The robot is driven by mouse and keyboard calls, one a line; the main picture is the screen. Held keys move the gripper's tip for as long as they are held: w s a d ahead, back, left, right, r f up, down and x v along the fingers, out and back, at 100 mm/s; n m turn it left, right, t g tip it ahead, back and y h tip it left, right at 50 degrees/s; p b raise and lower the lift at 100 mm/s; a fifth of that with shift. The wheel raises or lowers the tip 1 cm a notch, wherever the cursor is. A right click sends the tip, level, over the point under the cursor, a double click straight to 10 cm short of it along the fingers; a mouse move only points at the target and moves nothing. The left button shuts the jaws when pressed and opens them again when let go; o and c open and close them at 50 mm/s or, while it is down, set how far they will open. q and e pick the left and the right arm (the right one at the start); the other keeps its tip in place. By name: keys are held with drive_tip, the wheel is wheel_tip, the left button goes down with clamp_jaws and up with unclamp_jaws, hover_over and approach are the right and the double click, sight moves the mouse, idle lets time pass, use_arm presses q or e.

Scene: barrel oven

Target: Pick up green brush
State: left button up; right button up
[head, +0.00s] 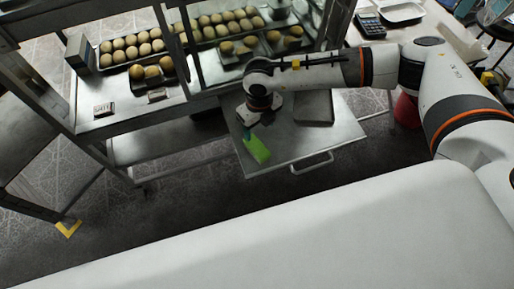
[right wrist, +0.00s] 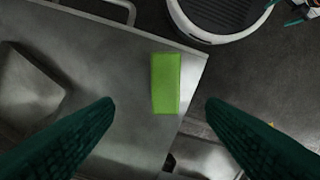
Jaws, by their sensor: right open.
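The green brush (head: 257,149) is a bright green block lying near the left front corner of the metal cart top (head: 320,148). It also shows in the right wrist view (right wrist: 166,83), upright in the picture and close to the cart's edge. My right gripper (head: 248,136) points down over the cart beside the brush. In the right wrist view its two dark teal fingers (right wrist: 158,104) are wide apart, and the brush shows beyond and between their tips. Nothing is held. Small teal pieces in that view's top right corner look like my left gripper (right wrist: 297,14), mostly cut off.
A metal tray (head: 315,108) lies on the cart behind the brush. The cart's handle (head: 312,163) sticks out in front. A metal rack (head: 128,118) with trays of buns (head: 130,47) stands behind and left. A calculator (head: 370,25) lies on the back right table.

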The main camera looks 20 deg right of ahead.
sight(257, 146)
wheel_tip(257, 146, down, 6)
drive_tip(key=shift+f, duration=0.1)
drive_tip(key=f, duration=0.4)
drive_tip(key=shift+s+a+p, duration=0.2)
drive_tip(key=shift+a+p, duration=0.15)
drive_tip(key=shift+a, duration=0.05)
drive_tip(key=shift+f, duration=0.65)
drive_tip(key=c, duration=1.1)
drive_tip(key=shift+r, duration=0.15)
wheel_tip(257, 146, up, 10)
drive_tip(key=shift+r, duration=0.1)
